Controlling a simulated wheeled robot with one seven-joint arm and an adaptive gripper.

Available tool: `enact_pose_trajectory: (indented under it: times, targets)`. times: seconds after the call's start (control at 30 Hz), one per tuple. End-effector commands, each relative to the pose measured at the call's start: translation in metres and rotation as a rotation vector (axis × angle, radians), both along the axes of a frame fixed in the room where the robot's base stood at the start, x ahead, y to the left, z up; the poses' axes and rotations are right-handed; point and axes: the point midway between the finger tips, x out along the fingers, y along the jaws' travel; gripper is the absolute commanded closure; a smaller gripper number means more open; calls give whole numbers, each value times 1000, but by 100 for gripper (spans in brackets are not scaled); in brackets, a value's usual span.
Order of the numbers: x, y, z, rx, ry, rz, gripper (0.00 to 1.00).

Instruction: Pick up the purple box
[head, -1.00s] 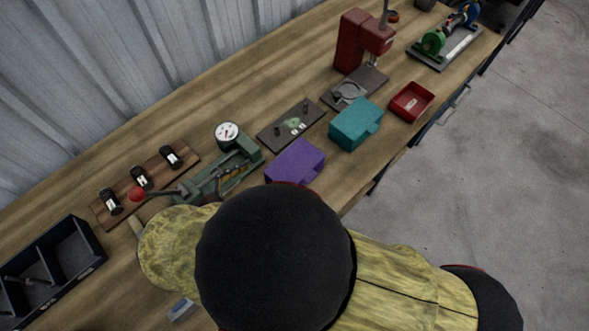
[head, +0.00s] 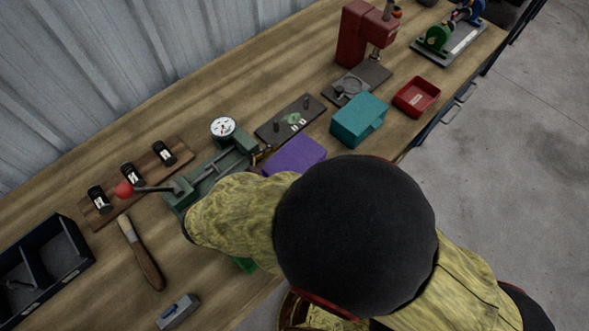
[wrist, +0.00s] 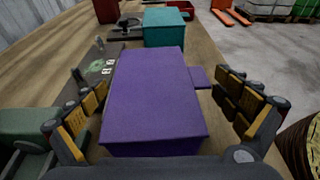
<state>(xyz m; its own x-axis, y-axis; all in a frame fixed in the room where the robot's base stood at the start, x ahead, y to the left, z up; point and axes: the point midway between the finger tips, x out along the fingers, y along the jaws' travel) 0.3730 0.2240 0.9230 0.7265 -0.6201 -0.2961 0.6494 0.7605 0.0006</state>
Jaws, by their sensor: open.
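The purple box (head: 295,154) lies on the wooden bench, partly hidden by my arm in the head view. In the wrist view the purple box (wrist: 155,97) fills the middle, with a small tab on its right side. My gripper (wrist: 168,95) is open, with one finger to the left of the box and the other to its right. A gap shows on both sides, wider on the right by the tab. In the head view my arm hides most of the gripper.
A teal box (head: 359,119) stands just beyond, with a red tray (head: 416,96) past it. A dark plate (head: 291,119) with pegs lies behind the purple box. A green device with a dial gauge (head: 222,128) stands to the left. The bench's front edge is close.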

Motion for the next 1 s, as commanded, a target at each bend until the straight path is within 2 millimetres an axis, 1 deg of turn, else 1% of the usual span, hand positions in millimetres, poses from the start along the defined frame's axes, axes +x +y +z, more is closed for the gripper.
enact_pose_trajectory:
  times: [0.1,0.3,1.0]
  targets:
    - [4,-4,-2,1,0,0,0]
    - [4,-3,-1,1,1,1,0]
    - [4,-4,-1,1,1,0,40]
